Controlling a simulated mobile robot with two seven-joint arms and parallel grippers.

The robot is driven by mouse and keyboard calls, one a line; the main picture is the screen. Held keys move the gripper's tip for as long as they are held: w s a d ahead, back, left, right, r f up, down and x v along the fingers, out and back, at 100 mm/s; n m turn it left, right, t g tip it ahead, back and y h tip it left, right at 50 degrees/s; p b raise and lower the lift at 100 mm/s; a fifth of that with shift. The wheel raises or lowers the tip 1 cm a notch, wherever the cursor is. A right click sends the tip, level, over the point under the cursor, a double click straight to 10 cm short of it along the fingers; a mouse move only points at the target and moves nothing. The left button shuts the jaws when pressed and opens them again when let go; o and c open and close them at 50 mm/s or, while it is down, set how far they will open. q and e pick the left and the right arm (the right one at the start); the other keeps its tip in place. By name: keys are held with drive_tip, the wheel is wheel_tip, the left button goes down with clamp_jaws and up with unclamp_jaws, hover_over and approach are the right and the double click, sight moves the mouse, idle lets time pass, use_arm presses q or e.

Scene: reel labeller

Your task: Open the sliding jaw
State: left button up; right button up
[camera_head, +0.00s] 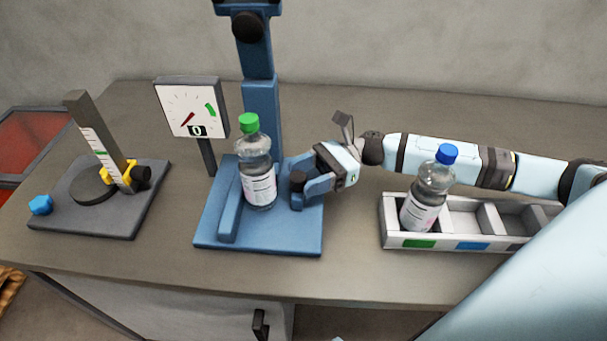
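A blue clamp stand (275,238) is in the middle of the table. A clear bottle with a green cap (258,185) stands upright on it, between a fixed blue wall (228,213) on the left and the sliding jaw (299,200) on the right. The jaw carries a dark round knob (298,181). My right gripper (308,177) reaches in from the right, at the knob. Its fingers overlap the blue jaw in the picture, so I cannot tell whether they grip the knob. The jaw looks close to the bottle; any gap is unclear. My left gripper is out of view.
A blue column (260,105) rises behind the bottle. A dial (190,108) stands behind left. A grey gauge stand (80,215) and a blue knob (41,204) are far left. At right, a compartment tray (462,233) holds a blue-capped bottle (428,195) in its left compartment.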

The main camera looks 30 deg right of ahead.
drive_tip(key=shift+d, duration=0.1)
drive_tip(key=d, duration=0.9)
drive_tip(key=s+d+b, duration=0.1)
drive_tip(key=d, duration=0.3)
drive_tip(key=shift+d, duration=0.35)
